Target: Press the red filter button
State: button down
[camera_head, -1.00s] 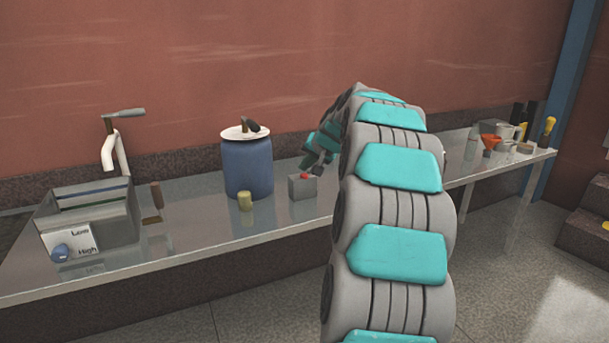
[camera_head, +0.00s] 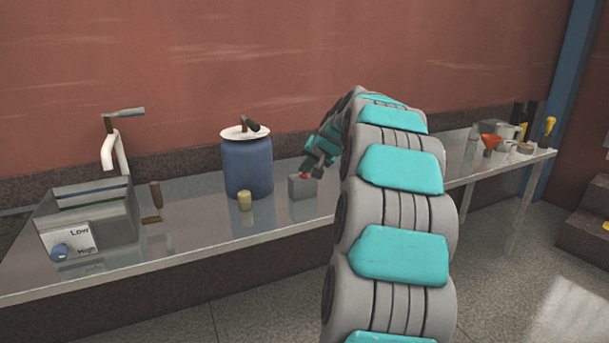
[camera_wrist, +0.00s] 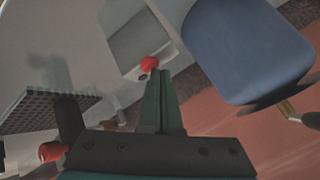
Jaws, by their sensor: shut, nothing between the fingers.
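The red button (camera_head: 304,176) sits on top of a small grey box (camera_head: 301,188) on the metal table. My gripper (camera_head: 309,171) is shut and empty, angled down with its tips right at the button and partly covering it. In the wrist view my gripper's closed fingers (camera_wrist: 155,76) end at the edge of the red button (camera_wrist: 149,63), which shows just past the tips on the grey box (camera_wrist: 136,35). I cannot tell whether the tips touch it or whether it is pressed down.
A blue drum (camera_head: 247,166) with a white lid and a small yellowish cylinder (camera_head: 245,201) stand left of the box. A grey bin with a Low/High dial (camera_head: 60,252) is at the far left.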

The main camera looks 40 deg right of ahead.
dwell(0.4)
jog(key=shift+r+p, duration=0.3)
jog(key=shift+r, duration=0.15)
notch_tip(320, 180, up, 6)
jog(key=p, duration=0.3)
dwell(0.5)
dwell(1.2)
